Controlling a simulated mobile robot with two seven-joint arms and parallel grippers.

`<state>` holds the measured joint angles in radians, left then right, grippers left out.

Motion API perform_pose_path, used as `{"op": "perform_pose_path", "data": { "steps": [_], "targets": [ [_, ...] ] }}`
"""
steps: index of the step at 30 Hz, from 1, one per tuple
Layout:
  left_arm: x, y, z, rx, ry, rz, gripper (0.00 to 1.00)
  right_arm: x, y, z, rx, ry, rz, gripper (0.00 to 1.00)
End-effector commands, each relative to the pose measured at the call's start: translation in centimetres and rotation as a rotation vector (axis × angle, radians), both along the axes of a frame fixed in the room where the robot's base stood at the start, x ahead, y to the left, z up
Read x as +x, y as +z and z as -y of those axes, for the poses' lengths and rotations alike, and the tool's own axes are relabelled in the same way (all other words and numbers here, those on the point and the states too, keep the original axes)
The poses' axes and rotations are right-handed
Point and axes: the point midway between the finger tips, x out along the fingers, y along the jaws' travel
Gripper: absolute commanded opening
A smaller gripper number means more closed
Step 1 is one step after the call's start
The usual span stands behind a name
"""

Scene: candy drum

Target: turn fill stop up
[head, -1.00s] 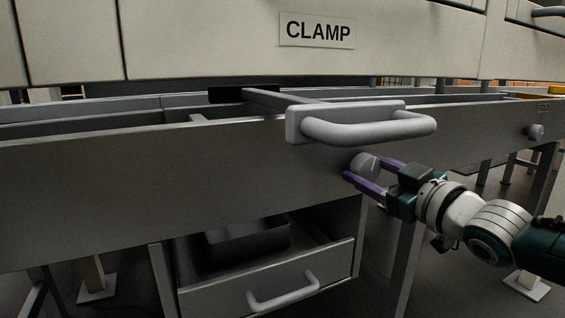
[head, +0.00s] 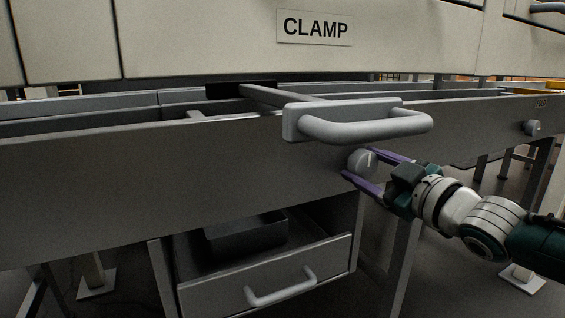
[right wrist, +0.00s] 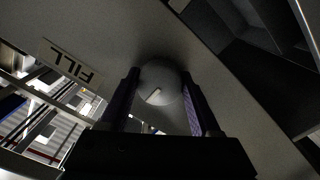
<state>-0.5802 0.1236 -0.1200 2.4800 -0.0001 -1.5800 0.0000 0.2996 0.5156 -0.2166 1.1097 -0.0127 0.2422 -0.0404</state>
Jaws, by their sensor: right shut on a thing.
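The fill stop is a round grey knob (head: 359,163) on the front face of the long grey rail, just below the large grey handle. In the right wrist view the knob (right wrist: 160,88) has a short pale mark on its face, and a FILL label (right wrist: 70,62) is on the panel beside it. My right gripper (head: 362,165) is shut on the knob, with one purple finger on each side of it. My left gripper is not in view.
The large handle (head: 365,128) juts out just above my right gripper. A CLAMP label (head: 314,28) is on the pale housing above. A drawer (head: 265,275) stands open below, with a dark bin (head: 245,235) in it. Another knob (head: 531,128) is further right on the rail.

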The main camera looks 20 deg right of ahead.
Motion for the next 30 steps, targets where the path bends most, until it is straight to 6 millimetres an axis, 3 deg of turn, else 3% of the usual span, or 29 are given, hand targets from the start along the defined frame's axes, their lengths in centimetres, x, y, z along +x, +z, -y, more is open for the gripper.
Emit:
{"op": "perform_pose_path", "data": {
  "steps": [1,9,20,30],
  "targets": [
    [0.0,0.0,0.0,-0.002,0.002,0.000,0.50,0.0,0.0,0.0,-0.006,0.001,0.000,0.65],
    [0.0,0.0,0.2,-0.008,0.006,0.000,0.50,0.0,0.0,0.0,-0.003,0.001,0.000,0.94],
    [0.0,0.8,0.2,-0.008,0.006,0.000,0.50,-0.8,0.1,0.0,0.000,0.001,-0.003,0.94],
    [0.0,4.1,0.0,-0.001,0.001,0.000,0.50,-6.7,0.3,0.5,0.000,0.000,-0.005,0.94]
  ]
}}
